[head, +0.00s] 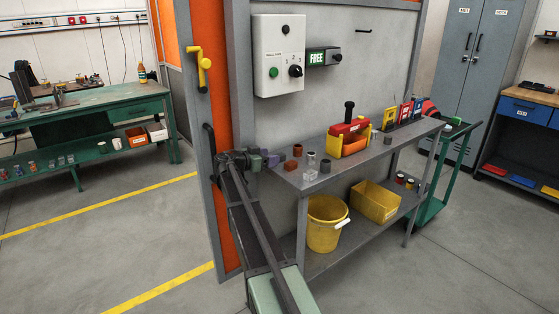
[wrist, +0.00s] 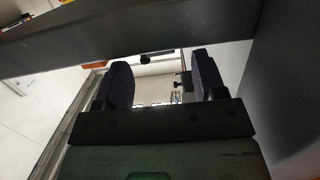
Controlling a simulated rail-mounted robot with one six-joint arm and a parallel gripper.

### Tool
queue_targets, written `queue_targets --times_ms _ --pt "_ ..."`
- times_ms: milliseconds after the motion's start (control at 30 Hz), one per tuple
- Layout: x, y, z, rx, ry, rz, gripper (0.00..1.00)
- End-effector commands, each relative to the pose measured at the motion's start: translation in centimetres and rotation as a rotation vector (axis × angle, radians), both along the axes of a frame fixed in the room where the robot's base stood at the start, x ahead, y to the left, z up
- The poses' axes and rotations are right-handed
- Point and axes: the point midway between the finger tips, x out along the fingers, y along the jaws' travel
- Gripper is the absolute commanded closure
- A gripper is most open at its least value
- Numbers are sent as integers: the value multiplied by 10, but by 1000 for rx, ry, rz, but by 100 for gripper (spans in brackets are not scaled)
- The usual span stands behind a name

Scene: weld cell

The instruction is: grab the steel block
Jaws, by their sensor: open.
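Several small blocks and cylinders stand on the near left end of the grey shelf top (head: 345,164). Among them are a dark grey piece (head: 325,165), a lighter grey cylinder-like piece (head: 311,158) and a pale, shiny block (head: 310,175). Which one is the steel block I cannot tell for sure at this size. My gripper (head: 263,158) is at the left end of the shelf, left of these pieces and apart from them. In the wrist view its two dark purple fingers (wrist: 162,78) stand wide apart with nothing between them. No block shows in the wrist view.
Two reddish-brown pieces (head: 297,150) stand near the grey ones. A red and yellow caddy (head: 349,136) stands farther along the shelf. A yellow bucket (head: 327,222) and yellow bin (head: 375,201) sit on the lower shelf. A grey beam (wrist: 150,35) crosses close above my fingers.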

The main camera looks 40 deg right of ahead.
Motion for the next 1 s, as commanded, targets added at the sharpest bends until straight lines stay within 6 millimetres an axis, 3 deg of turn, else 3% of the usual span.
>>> queue_targets --times_ms 133,400,600,1000 --pt "0 -6 -1 0 0 -1 36" --pt "-1 -50 -9 1 0 -1 36" --pt "-2 -51 -8 1 0 0 36" --pt "-2 -51 -8 1 1 0 97"
